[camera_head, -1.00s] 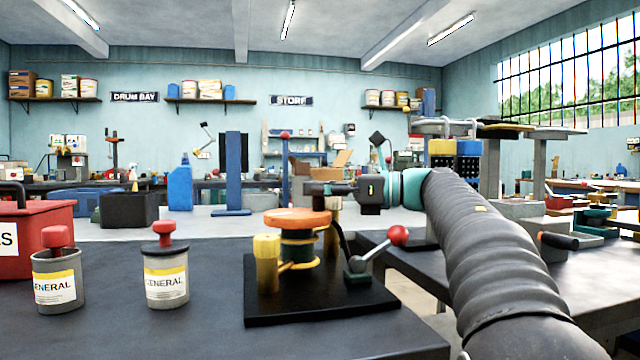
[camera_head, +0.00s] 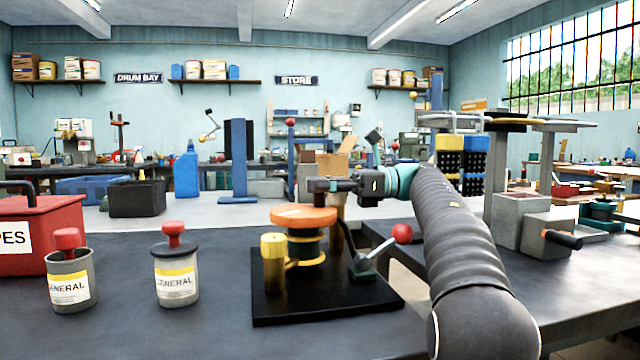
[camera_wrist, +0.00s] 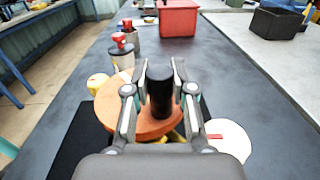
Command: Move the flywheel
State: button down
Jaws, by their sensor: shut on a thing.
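The flywheel is an orange disc (camera_head: 303,215) on a dark green hub, mounted on a black base plate (camera_head: 330,308) on the near bench. In the wrist view the orange disc (camera_wrist: 109,104) lies under and to the left of my fingers. My gripper is shut on this handle. In the head view my gripper (camera_head: 332,186) is just above the disc's right side.
A yellow post (camera_head: 274,262) and a red-knobbed lever (camera_head: 402,234) flank the flywheel. Two grey tins (camera_head: 177,280) (camera_head: 70,290) with red knobs and a red box (camera_head: 38,228) stand to the left. Bare bench lies between the nearer tin and the plate.

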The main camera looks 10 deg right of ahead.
jog(key=c, duration=1)
grip_release()
jog(key=shift+o, duration=0.2)
